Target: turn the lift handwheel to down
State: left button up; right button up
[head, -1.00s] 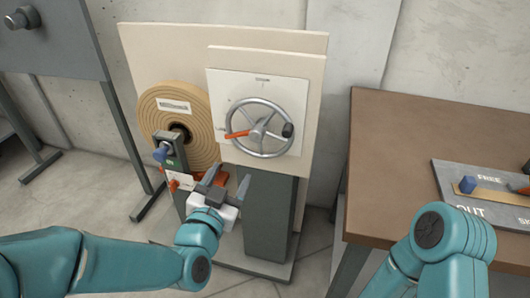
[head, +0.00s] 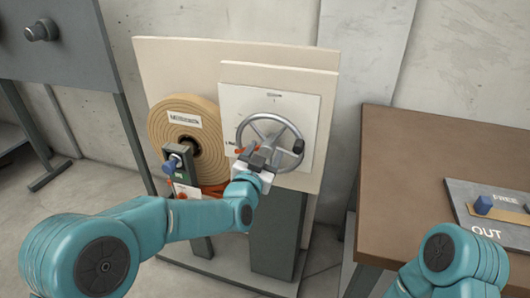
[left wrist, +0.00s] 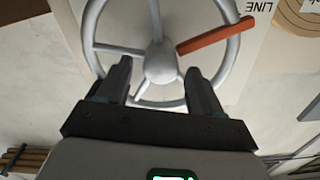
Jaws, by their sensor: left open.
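The lift handwheel (head: 296,128) is a grey spoked wheel with a red-orange spoke or pointer and a dark knob on its right rim. It stands on a pale square plate on an upright panel. My left gripper (head: 262,158) is in front of the wheel's lower left part and hides some of it. In the left wrist view the wheel (left wrist: 88,35) fills the top, with the red pointer (left wrist: 215,35) reaching right from near the hub. My open left gripper (left wrist: 158,68) has its fingers either side of the hub; contact cannot be told. Only my right arm's link shows.
A tan roll (head: 205,118) and a small grey unit with a blue knob (head: 173,162) stand left of the wheel. A brown table (head: 410,155) with a labelled board (head: 480,238) is at the right. A grey panel (head: 60,60) stands far left.

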pick_arm(q)
jog(key=shift+w+d, duration=0.1)
jog(key=shift+w, duration=0.3)
grip_shut()
